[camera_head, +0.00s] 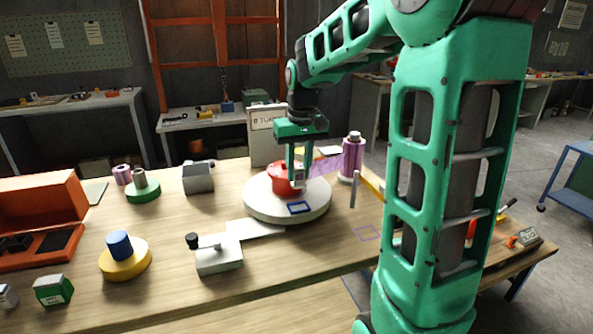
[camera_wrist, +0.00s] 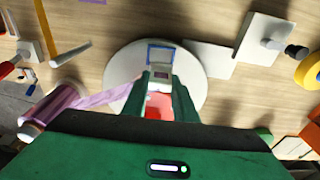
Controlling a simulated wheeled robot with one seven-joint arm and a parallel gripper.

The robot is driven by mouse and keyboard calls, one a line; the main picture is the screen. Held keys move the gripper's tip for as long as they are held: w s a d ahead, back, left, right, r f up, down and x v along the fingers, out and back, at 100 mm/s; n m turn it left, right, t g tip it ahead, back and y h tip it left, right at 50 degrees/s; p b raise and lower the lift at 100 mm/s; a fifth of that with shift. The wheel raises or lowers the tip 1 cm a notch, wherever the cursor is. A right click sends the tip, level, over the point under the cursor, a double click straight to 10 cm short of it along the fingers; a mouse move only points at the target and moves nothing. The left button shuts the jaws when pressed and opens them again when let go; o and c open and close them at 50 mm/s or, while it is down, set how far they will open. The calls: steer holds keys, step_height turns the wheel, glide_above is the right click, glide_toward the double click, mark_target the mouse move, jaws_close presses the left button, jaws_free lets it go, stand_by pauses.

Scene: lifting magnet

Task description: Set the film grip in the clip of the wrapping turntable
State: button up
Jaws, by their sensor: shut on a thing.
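The wrapping turntable (camera_head: 262,205) is a round white disc on the bench, with a red round load (camera_head: 283,176) on it and a blue square outline (camera_head: 299,208) near its front edge. My gripper (camera_head: 298,184) points down over the disc, beside the red load. In the wrist view its fingers (camera_wrist: 160,80) are shut on a small pale grey piece, which looks like the film grip (camera_wrist: 161,71). Purple film (camera_wrist: 110,96) runs from the film roll (camera_head: 352,158) towards my fingers. I cannot make out the clip apart from the held piece.
A grey box with a flat plate (camera_head: 219,255) stands front left of the turntable. A yellow disc with a blue cylinder (camera_head: 124,257) and an orange case (camera_head: 40,215) are further left. A thin grey post (camera_head: 353,187) stands right of the disc. The front bench middle is clear.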

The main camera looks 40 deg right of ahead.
mark_target(299, 183)
steer(key=shift+f, duration=2.9)
steer(key=shift+f, duration=0.9)
steer(key=o, duration=1.1)
steer(key=shift+r, duration=0.1)
steer(key=r, duration=0.7)
steer(key=s+r, duration=0.1)
steer(key=r, duration=0.2)
steer(key=shift+s+a+r, duration=0.1)
steer(key=shift+a+r, duration=0.05)
steer(key=shift+r, duration=0.1)
